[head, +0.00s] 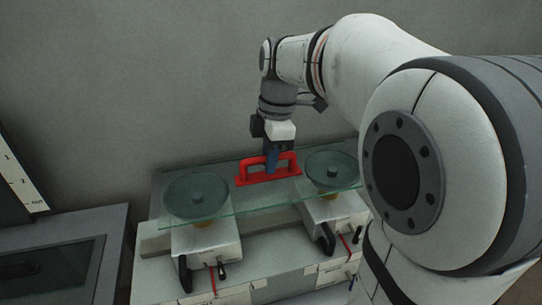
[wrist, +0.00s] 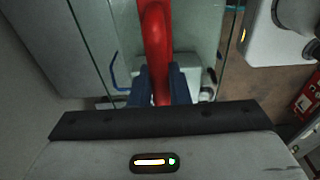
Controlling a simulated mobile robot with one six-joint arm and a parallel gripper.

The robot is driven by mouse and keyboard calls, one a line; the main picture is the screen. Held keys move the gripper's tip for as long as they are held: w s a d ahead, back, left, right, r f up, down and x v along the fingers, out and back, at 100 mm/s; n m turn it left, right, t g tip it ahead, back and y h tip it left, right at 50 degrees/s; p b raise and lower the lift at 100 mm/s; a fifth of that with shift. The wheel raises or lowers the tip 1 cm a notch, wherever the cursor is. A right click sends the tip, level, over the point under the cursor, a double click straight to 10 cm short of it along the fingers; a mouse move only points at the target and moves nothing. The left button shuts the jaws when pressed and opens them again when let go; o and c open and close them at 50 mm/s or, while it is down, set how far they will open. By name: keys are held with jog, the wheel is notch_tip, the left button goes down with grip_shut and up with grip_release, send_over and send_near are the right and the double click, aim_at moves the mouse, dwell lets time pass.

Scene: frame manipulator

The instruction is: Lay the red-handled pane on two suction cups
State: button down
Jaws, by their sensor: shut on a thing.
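The glass pane (head: 248,205) with its red handle (head: 268,172) spans across two suction cups, the left cup (head: 196,194) and the right cup (head: 331,171). Both cups show through or under the glass; I cannot tell whether the pane touches them. My gripper (head: 272,160) is over the middle of the pane, shut on the red handle. In the wrist view the red handle (wrist: 156,45) runs between the blue fingers of my gripper (wrist: 161,86), and the clear pane (wrist: 195,30) lies beyond it.
The cups stand on white blocks with black levers (head: 184,274) on a pale bench (head: 260,275). A grey unit with a dark window (head: 50,268) stands at the left. A grey wall (head: 130,80) is behind. My arm fills the right side.

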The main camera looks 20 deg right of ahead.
jog(key=c, duration=1.3)
grip_release()
jog(key=shift+f, duration=0.1)
